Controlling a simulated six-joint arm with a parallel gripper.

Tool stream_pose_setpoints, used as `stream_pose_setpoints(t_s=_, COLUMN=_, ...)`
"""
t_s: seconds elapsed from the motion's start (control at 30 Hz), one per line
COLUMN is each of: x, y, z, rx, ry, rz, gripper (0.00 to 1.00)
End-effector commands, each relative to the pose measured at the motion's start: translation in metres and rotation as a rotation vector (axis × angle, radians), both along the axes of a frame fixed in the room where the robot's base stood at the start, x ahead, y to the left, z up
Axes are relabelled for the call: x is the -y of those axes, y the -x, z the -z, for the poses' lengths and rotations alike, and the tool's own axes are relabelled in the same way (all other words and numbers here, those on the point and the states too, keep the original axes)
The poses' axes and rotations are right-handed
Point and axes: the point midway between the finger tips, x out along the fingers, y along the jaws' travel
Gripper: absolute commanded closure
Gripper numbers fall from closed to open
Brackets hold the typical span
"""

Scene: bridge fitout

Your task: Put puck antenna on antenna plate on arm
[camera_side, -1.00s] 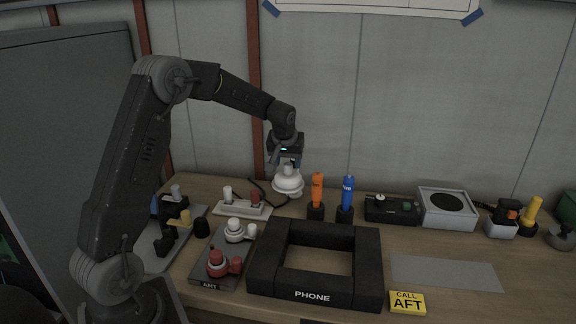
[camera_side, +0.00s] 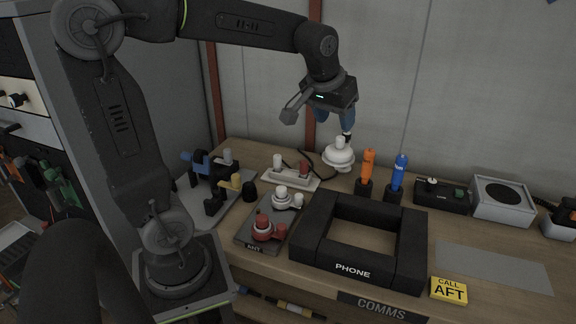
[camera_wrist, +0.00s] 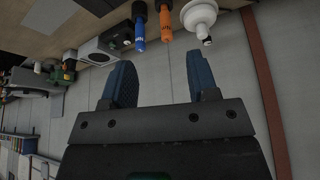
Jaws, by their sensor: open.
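A white domed piece with a knob on top (camera_side: 338,158) stands at the back of the desk, left of the orange pen; it also shows at the top of the wrist view (camera_wrist: 199,16). It may be the puck antenna. A dark plate marked ANT (camera_side: 252,242) carries a white round piece (camera_side: 283,197) and a red round piece (camera_side: 265,229), each with a side knob. I cannot tell which part is the antenna plate on an arm. My gripper (camera_side: 347,130) is just above the white domed piece in the picture, its blue fingers (camera_wrist: 160,72) apart with nothing between them.
A black frame marked PHONE (camera_side: 312,248) sits mid-desk. Orange (camera_side: 367,165) and blue (camera_side: 398,174) pens stand in black holders behind it. A grey speaker box (camera_side: 502,200) is at right. A clear grey mat (camera_side: 492,268) lies in front of it.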

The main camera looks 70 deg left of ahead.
Motion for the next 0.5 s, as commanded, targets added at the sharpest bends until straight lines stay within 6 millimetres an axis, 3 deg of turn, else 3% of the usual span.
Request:
stream_pose_setpoints(t_s=0.03, x=0.021, y=0.024, z=-0.003, rx=0.014, ry=-0.003, rz=0.063, gripper=0.46)
stream_pose_setpoints(t_s=0.1, x=0.043, y=0.054, z=-0.002, rx=0.024, ry=-0.008, rz=0.147, gripper=0.46)
stream_pose_setpoints(t_s=0.3, x=0.086, y=0.126, z=0.018, rx=0.05, ry=-0.017, rz=0.348, gripper=0.46)
stream_pose_setpoints(t_s=0.5, x=0.1, y=0.158, z=0.034, rx=0.062, ry=-0.022, rz=0.44, gripper=0.46)
